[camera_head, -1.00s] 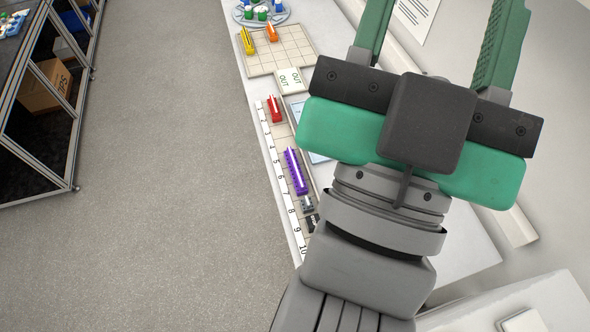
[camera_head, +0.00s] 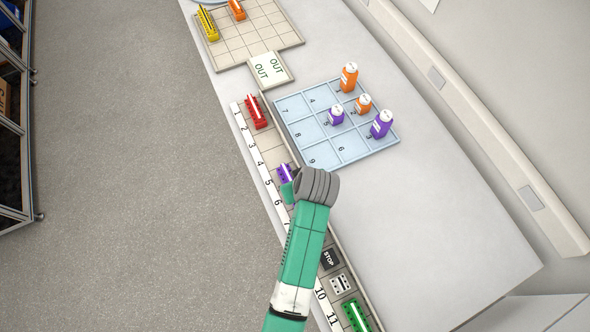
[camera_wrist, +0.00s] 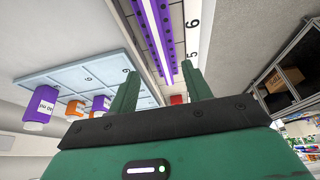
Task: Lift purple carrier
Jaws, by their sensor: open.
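The purple carrier (camera_head: 285,173) sits on the numbered strip near mark 5 in the head view, its near part hidden behind my arm. In the wrist view the purple carrier (camera_wrist: 158,38) is a long purple bar with a pale middle stripe. My gripper (camera_wrist: 161,82) is open there, its two green fingers apart, with the carrier's line running above and between them in the picture. In the head view my wrist covers most of the gripper. No hold on the carrier is visible, and I cannot tell whether a finger touches it.
A red carrier (camera_head: 256,111) stands farther up the strip (camera_head: 271,155); a green carrier (camera_head: 355,315) is at the near end. A blue tray (camera_head: 307,132) with orange and purple bottles lies right of the strip. An OUT block (camera_head: 269,69) stands beyond. The bench right of them is clear.

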